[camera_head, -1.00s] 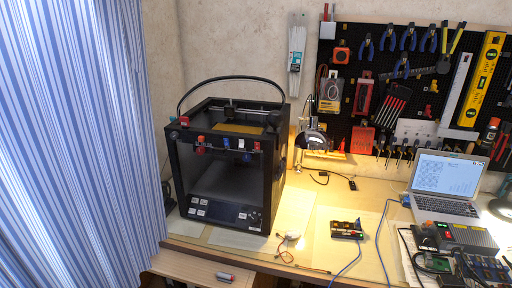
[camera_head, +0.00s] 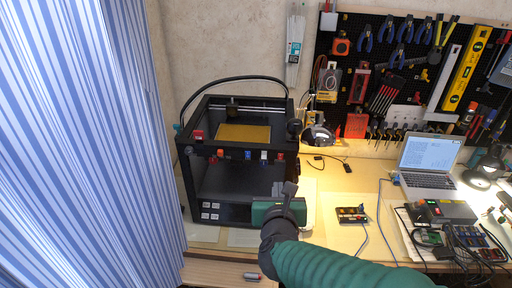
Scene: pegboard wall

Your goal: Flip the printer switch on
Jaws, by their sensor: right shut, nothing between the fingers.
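The black open-frame printer (camera_head: 188,179) stands on the left part of the workbench, with a yellowish plate (camera_head: 243,133) near its top. Its front panel (camera_head: 212,211) has several pale labels at the lower left. The green right arm comes in from the lower right. My right gripper (camera_head: 289,189) is shut and empty in front of the printer's lower right corner. The gripper and wrist hide the right part of the front panel. I cannot make out the power switch. My left gripper is not in view.
A blue striped curtain (camera_head: 75,150) hangs close to the printer's left. A lamp (camera_head: 318,136) stands right of the printer. A small dark device (camera_head: 351,214), a laptop (camera_head: 430,160) and cabled electronics occupy the right. The bench (camera_head: 335,190) between printer and device is mostly clear.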

